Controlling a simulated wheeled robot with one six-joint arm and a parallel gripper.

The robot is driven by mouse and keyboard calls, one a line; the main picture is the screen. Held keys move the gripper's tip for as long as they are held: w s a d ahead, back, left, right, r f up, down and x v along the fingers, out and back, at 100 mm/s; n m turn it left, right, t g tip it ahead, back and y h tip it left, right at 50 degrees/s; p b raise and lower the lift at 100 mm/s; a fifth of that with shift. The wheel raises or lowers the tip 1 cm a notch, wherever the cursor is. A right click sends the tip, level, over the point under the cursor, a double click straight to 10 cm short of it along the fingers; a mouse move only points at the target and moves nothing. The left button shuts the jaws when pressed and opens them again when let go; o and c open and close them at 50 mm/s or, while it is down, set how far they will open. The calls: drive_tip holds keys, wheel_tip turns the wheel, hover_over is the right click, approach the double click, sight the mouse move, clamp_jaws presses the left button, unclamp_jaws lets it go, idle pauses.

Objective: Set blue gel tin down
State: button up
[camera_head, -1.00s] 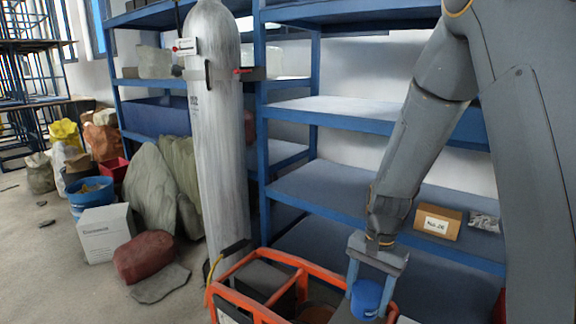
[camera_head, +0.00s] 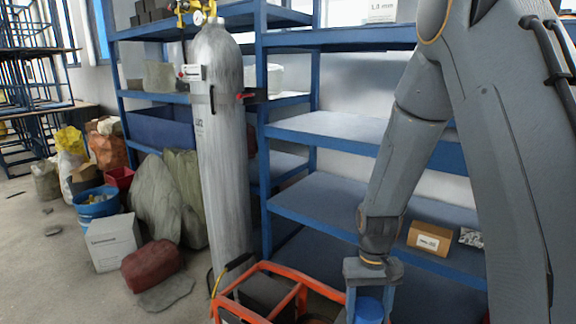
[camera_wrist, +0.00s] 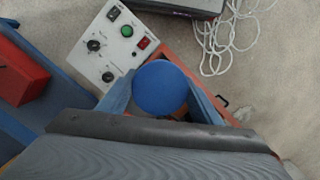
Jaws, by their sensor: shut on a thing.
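The blue gel tin (camera_head: 369,309) is a round blue tin held between the fingers of my gripper (camera_head: 368,300), at the bottom of the head view. In the wrist view its round blue top (camera_wrist: 160,87) fills the gap between the two blue fingers of my gripper (camera_wrist: 160,95). My gripper points down, shut on the tin, at the right end of an orange-framed carrier (camera_head: 290,268). Orange edges of the carrier (camera_wrist: 180,58) show beside and below the tin in the wrist view. Whether the tin touches anything beneath it is hidden.
A pale control panel (camera_wrist: 108,45) with knobs and buttons lies close to the tin. A white cord (camera_wrist: 228,45) lies on the floor. Blue shelves (camera_head: 330,200) hold a cardboard box (camera_head: 430,238). A tall grey gas cylinder (camera_head: 222,150) stands left of them.

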sight(371, 314)
drive_tip(key=r+p, duration=0.2)
drive_tip(key=p, duration=0.1)
drive_tip(key=s+r+p, duration=0.1)
drive_tip(key=r+p, duration=0.1)
drive_tip(key=p, duration=0.2)
drive_tip(key=shift+s, duration=0.15)
drive_tip(key=p, duration=0.1)
drive_tip(key=r+p, duration=0.1)
drive_tip(key=p, duration=0.1)
drive_tip(key=shift+s+p, duration=0.25)
drive_tip(key=shift+p, duration=0.05)
